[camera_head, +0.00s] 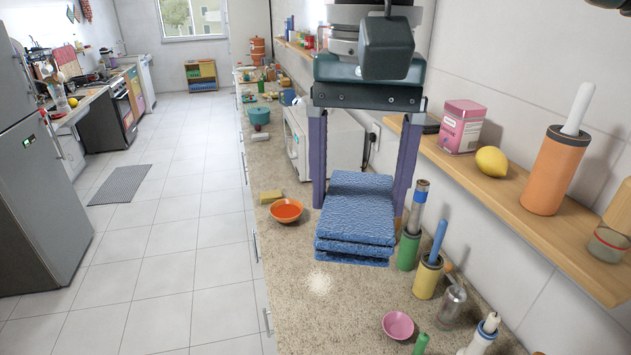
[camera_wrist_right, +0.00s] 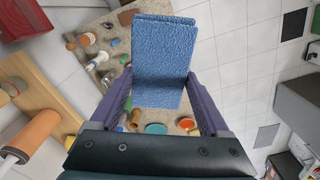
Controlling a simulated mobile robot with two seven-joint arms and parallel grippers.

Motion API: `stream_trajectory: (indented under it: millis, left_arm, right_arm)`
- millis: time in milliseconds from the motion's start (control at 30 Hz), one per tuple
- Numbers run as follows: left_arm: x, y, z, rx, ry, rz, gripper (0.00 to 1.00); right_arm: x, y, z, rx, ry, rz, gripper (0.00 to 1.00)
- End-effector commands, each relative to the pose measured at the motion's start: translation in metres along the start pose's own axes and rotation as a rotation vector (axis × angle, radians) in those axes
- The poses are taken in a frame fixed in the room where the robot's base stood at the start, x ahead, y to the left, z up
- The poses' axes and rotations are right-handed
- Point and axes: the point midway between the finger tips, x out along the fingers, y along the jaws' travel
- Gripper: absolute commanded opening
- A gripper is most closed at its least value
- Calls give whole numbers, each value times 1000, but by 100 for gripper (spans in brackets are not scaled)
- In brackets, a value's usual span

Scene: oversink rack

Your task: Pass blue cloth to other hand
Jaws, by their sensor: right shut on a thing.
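The blue cloth (camera_head: 357,212) is a folded, layered, patterned bundle above the counter in the head view. My right gripper (camera_head: 359,192) comes down from the top of that view, its two purple fingers on either side of the cloth. In the right wrist view the cloth (camera_wrist_right: 163,55) sits between the same fingers and reaches beyond their tips. The right gripper is shut on it. My left gripper does not show in either view.
A white microwave (camera_head: 335,140) stands behind. A wooden shelf (camera_head: 470,180) juts out at right.

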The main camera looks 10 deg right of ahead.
Motion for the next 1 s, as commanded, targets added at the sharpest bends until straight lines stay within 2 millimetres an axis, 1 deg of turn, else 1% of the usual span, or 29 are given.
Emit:
stream_trajectory:
  millis: [33, 133, 300, 367, 467, 700, 800, 900, 1000]
  left_arm:
    - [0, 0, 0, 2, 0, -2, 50]
    - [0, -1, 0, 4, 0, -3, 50]
    - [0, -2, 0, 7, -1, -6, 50]
    - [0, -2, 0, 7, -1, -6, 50]
    - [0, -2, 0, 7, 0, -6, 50]
    - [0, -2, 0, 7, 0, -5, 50]
    - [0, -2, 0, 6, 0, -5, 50]
    - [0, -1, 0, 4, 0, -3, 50]
    - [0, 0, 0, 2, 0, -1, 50]
  right_arm:
    - [-8, -4, -7, 2, 3, -2, 18]
    - [-20, -8, -18, 1, 1, -1, 18]
    - [-32, -13, -29, 0, 1, -1, 18]
    - [-33, -13, -30, 0, 0, 0, 18]
    - [-26, -14, -31, -2, -3, 2, 18]
    - [19, -14, -31, -1, -5, 1, 18]
    - [31, -14, -31, -2, -3, 1, 18]
    - [34, -14, -30, -15, 0, 0, 18]
    - [29, -14, -25, -51, 0, -3, 18]
